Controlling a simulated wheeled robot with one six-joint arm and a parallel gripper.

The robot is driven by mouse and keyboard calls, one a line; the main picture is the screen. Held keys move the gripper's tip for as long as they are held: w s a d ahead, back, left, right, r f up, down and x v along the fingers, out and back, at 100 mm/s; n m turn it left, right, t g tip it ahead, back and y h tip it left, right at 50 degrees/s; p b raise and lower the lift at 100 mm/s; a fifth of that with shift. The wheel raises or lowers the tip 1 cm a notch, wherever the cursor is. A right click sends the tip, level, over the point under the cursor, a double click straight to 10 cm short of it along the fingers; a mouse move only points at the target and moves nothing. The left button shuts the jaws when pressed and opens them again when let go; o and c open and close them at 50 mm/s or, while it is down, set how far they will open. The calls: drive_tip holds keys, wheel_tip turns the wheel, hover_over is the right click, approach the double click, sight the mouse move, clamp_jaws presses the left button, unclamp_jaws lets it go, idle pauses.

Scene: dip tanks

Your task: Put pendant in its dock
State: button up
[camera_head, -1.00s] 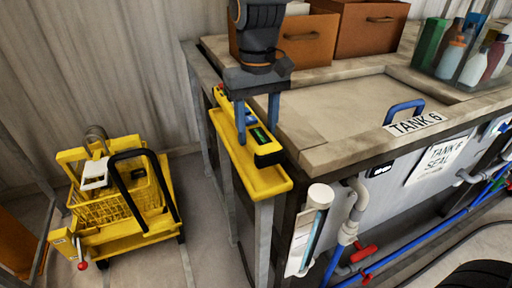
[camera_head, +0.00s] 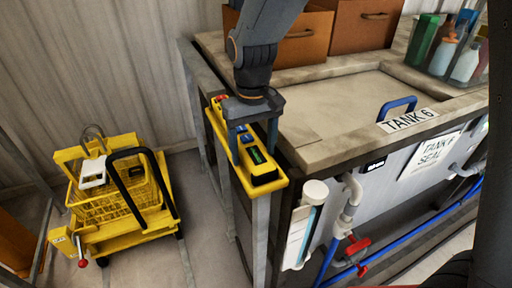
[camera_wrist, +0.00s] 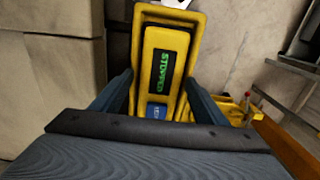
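The pendant (camera_head: 259,167) is a yellow box with a black face, a green-lettered display and blue and red buttons. It lies lengthwise in its dock, the yellow tray (camera_head: 280,186) on a grey frame beside the tank. In the wrist view the pendant (camera_wrist: 166,65) shows its "STOPPED" display, with the dock's rim (camera_wrist: 199,25) around it. My gripper (camera_head: 253,143) is above the dock with one finger on each side of the pendant. The fingers look spread wider than the pendant, with a gap at the left finger in the wrist view (camera_wrist: 160,80). The palm hides the pendant's near end there.
Tank 6 (camera_head: 330,110), with a blue lid handle (camera_head: 397,106), stands right of the dock. Brown drawers (camera_head: 365,27) and bottles (camera_head: 466,62) are behind. A yellow cart (camera_head: 115,230) stands on the left. Pipes and red valves (camera_head: 357,246) run below the tank.

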drive_tip(key=shift+w+r, duration=0.1)
drive_tip(key=shift+r, duration=0.5)
wheel_tip(320, 180, up, 11)
drive_tip(key=b, duration=0.3)
